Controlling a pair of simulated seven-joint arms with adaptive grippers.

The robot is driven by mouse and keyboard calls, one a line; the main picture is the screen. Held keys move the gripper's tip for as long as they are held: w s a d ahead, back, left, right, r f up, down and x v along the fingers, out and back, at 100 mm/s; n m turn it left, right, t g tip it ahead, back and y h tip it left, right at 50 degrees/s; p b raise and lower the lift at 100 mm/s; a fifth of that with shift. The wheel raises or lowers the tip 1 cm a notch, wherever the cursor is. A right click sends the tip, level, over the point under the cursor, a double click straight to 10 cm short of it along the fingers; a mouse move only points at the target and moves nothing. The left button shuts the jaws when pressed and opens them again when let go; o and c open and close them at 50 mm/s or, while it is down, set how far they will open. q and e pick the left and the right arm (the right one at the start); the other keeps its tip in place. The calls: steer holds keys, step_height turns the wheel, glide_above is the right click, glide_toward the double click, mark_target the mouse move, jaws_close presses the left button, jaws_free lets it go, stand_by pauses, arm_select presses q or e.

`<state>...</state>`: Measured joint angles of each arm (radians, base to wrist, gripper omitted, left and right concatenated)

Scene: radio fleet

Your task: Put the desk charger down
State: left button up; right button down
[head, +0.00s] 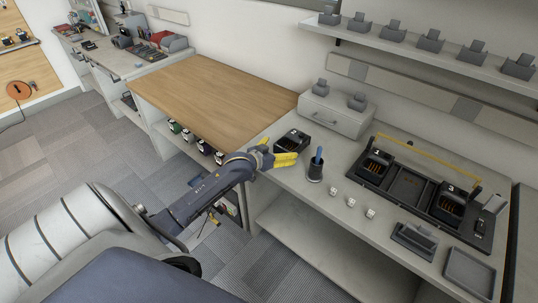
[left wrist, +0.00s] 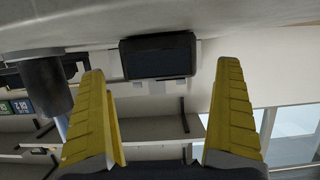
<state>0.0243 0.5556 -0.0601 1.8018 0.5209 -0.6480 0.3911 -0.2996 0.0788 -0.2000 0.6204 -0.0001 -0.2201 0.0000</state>
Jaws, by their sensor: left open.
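The desk charger (head: 292,141) is a small dark box on the grey counter, near its left end. In the left wrist view, which looks upside down, the charger (left wrist: 158,56) sits on the counter beyond and between the fingertips, with gaps at both sides. My left gripper (head: 284,158) has yellow fingers and is at the counter's front edge, just in front of the charger. It is open and empty; both fingers (left wrist: 163,68) show apart in the wrist view. My right gripper is not in view.
A dark cup (head: 315,170) with a blue item stands right of the charger. Several small white blocks (head: 351,202) lie farther right. A black tray (head: 411,187) with numbered chargers and a yellow bar is behind them. A grey drawer box (head: 336,113) stands behind the charger.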

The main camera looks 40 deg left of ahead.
arm_select(q)
steer(key=shift+v, duration=3.9)
